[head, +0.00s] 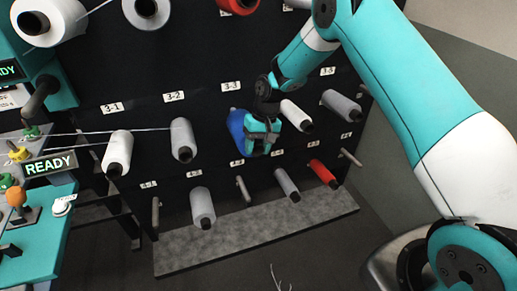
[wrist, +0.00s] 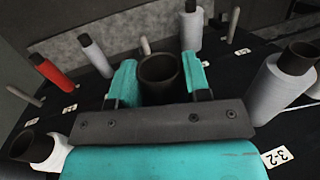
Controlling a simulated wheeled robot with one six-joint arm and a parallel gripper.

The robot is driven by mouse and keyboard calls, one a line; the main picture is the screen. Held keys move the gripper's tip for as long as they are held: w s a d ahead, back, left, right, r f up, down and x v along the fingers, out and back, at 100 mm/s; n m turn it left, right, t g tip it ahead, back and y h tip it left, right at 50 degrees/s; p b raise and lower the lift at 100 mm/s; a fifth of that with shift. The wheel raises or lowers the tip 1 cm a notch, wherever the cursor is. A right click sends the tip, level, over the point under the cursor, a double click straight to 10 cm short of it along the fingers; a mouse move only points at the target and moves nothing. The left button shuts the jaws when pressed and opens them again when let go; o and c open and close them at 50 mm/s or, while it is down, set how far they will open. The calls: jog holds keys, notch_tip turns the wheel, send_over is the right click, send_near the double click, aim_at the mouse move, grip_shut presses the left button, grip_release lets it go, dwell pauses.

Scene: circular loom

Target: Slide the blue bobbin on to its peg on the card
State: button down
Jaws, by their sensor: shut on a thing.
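The blue bobbin (head: 236,122) is in front of the dark card (head: 215,68), just below the 3-3 label (head: 231,87). My gripper (head: 262,133) is shut on it and covers its near part. In the wrist view, the bobbin's dark open tube end (wrist: 160,73) sits between the two teal fingers of my gripper (wrist: 158,82); its blue side is hidden there. The peg behind the bobbin is hidden, so I cannot tell whether the bobbin is around it.
A grey bobbin (head: 182,140) stands to the left at 3-2 and a white bobbin (head: 295,115) close to the right. Below are a bare peg (head: 243,189), a grey bobbin (head: 286,184) and a red bobbin (head: 322,173). Threads run left from the grey bobbin.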

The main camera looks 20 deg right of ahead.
jog(key=shift+w+f+b, duration=0.15)
jog(key=shift+w+b, duration=0.15)
jog(key=shift+w, duration=1.75)
jog(key=c, duration=0.5)
grip_release()
jog(key=shift+f, duration=0.1)
jog(key=shift+s, duration=0.1)
jog(key=v, duration=1.7)
jog(key=shift+r, duration=0.2)
